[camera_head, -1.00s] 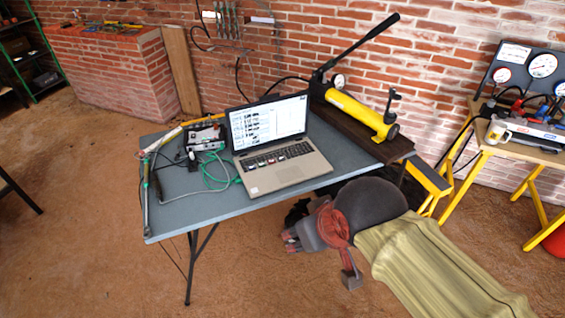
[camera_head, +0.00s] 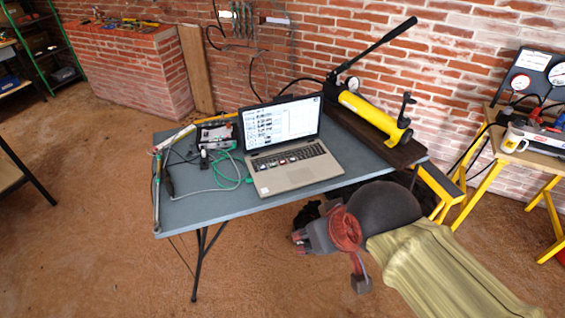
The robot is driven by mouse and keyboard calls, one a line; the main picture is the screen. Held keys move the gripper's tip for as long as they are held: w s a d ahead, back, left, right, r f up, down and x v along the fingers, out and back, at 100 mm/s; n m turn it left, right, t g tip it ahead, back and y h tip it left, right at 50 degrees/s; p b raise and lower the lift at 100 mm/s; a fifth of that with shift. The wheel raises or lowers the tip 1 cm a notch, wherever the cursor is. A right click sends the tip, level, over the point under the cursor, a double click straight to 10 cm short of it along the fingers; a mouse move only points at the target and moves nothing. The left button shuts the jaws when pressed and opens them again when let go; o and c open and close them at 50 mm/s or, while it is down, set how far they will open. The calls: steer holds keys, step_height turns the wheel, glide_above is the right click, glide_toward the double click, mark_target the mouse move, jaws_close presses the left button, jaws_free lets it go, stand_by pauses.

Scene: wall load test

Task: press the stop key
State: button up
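An open laptop (camera_head: 288,176) stands on the grey folding table (camera_head: 205,207), its screen lit with rows of text and small pictures. Its keyboard (camera_head: 288,158) carries a row of several larger caps, some with red or green on them. Their labels are too small to read, so I cannot tell which one is the stop key. My gripper (camera_head: 302,226) is low in front of the table's near edge, below and apart from the laptop. Its dark fingers are small and partly lost against shadow, so their opening is unclear.
A yellow hand pump (camera_head: 372,118) with a long black lever lies behind the laptop on a dark board. Cables and a small device (camera_head: 216,135) lie left of the laptop. A gauge bench (camera_head: 540,155) stands at right.

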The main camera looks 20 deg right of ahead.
steer(key=shift+c, duration=1.2)
jaws_close()
stand_by(0.4)
